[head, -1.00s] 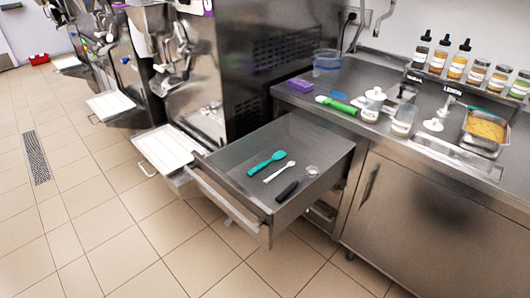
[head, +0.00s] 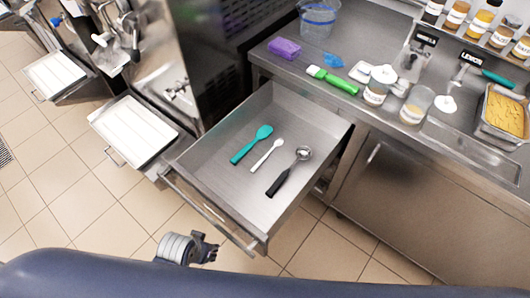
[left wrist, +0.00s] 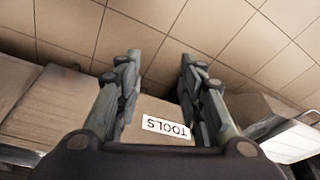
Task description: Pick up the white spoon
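The white spoon (head: 265,156) lies flat in the open steel drawer (head: 205,165), between a teal spatula (head: 251,145) and a black-handled scoop (head: 288,172). Nothing covers it. My left gripper (head: 208,249) is low outside the drawer, in front of its front panel and apart from the spoon. In the left wrist view the left gripper (left wrist: 160,58) has its two fingers spread with nothing between them. A panel with a "TOOLS" label (left wrist: 166,127) shows behind the fingers there; the spoon does not show. My right gripper is in neither view.
The counter (head: 330,98) right of the drawer holds a green-handled tool (head: 333,81), a purple block (head: 284,48), jars and a yellow-filled pan (head: 505,114). A freezer with a white tray (head: 134,130) stands left. Tiled floor in front is clear.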

